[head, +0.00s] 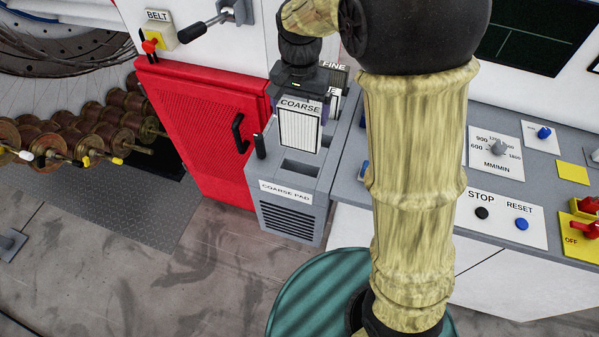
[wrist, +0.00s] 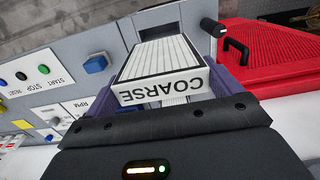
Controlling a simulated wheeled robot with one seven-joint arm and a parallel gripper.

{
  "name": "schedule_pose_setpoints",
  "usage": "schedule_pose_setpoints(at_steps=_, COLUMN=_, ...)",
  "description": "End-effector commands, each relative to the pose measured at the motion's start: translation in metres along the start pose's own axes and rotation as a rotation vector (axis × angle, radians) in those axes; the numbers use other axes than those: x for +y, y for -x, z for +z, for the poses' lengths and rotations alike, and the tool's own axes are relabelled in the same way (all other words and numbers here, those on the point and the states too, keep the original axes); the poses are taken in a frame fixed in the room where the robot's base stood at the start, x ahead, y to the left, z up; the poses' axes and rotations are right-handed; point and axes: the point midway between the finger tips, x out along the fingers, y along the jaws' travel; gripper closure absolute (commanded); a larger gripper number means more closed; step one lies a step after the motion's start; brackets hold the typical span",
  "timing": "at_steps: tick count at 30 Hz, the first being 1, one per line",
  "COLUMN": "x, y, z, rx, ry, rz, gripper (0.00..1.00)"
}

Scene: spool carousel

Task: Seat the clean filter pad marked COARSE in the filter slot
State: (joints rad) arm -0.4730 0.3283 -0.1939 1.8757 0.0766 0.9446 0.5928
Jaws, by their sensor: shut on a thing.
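The clean filter pad marked COARSE (head: 299,132) is a white pleated panel with a dark frame. It hangs upright above the grey housing labelled COARSE PAD (head: 286,192). My gripper (head: 302,104) is shut on its labelled top end. In the wrist view the pad (wrist: 165,58) lies between my two purple fingers, its label nearest the camera. The filter slot (head: 300,169) is a dark rectangular opening in the housing top, just below and in front of the pad in the head view. The pad looks clear of it; the exact gap is hard to tell.
A pad marked FINE (head: 336,72) stands behind my gripper, partly hidden. A black handle (head: 260,147) stands at the housing's left edge. A red cabinet (head: 196,125) is on the left, the control desk (head: 350,165) on the right.

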Motion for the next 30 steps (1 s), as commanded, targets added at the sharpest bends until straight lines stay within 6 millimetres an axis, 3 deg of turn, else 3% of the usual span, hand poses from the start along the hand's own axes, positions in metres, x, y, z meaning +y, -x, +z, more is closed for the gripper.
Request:
schedule_pose_setpoints(at_steps=10, x=0.001, y=0.0, z=0.0, rx=0.0, ry=-0.002, rz=0.0, gripper=0.47)
schedule_pose_setpoints(at_steps=14, x=0.001, y=-0.009, z=0.0, rx=-0.003, ry=-0.001, rz=0.002, gripper=0.47)
schedule_pose_setpoints(at_steps=30, x=0.002, y=-0.12, z=0.001, rx=-0.004, ry=-0.001, rz=0.004, gripper=0.47)
